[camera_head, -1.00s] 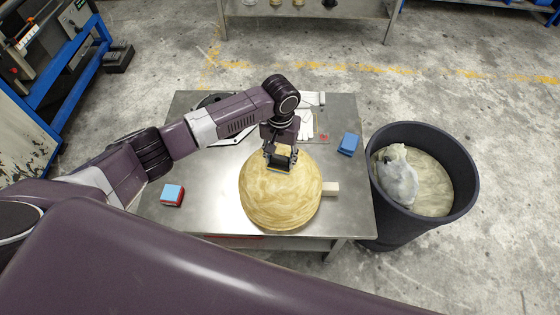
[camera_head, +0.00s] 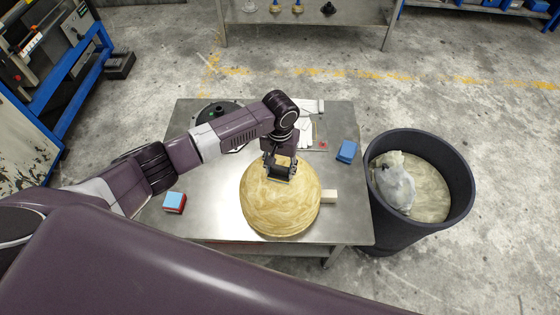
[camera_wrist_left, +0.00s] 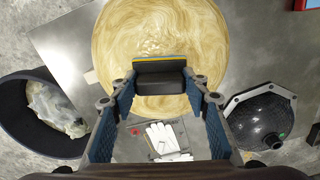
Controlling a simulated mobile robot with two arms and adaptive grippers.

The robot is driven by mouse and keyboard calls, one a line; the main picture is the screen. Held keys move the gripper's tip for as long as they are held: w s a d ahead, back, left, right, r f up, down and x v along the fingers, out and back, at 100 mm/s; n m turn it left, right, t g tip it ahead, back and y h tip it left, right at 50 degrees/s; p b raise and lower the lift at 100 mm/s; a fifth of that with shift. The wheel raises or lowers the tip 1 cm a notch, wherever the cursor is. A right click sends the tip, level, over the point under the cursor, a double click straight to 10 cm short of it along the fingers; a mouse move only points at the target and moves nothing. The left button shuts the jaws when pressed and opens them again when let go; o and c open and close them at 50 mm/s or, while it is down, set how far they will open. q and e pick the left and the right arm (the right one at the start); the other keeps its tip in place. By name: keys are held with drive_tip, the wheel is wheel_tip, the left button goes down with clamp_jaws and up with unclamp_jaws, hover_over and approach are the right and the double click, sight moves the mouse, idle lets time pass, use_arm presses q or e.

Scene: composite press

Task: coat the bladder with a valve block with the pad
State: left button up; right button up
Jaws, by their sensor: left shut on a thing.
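The bladder (camera_head: 280,210) is a large tan, streaky dome on the metal table; a pale valve block (camera_head: 329,196) sticks out at its right side. My left gripper (camera_head: 281,171) is above the far half of the dome, pointing down. It is shut on the pad (camera_wrist_left: 160,86), a dark block with a yellow and blue edge in the left wrist view. The bladder (camera_wrist_left: 160,35) lies beyond the pad there. I cannot tell whether the pad touches the dome. My right gripper is not in view.
A blue block (camera_head: 347,151) and a red-and-blue block (camera_head: 174,202) lie on the table (camera_head: 215,220). White gloves (camera_wrist_left: 165,137) and a black domed part (camera_wrist_left: 262,115) lie at its far side. A dark bin (camera_head: 418,231) with a grey bag stands at the right.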

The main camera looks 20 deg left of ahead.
use_arm(q)
drive_tip(key=shift+s+d+p, duration=0.25)
drive_tip(key=shift+s+p, duration=0.1)
drive_tip(key=shift+s, duration=0.7)
drive_tip(key=shift+w+r, duration=0.15)
drive_tip(key=shift+r, duration=0.2)
wheel_tip(320, 180, up, 6)
drive_tip(key=shift+r, duration=0.25)
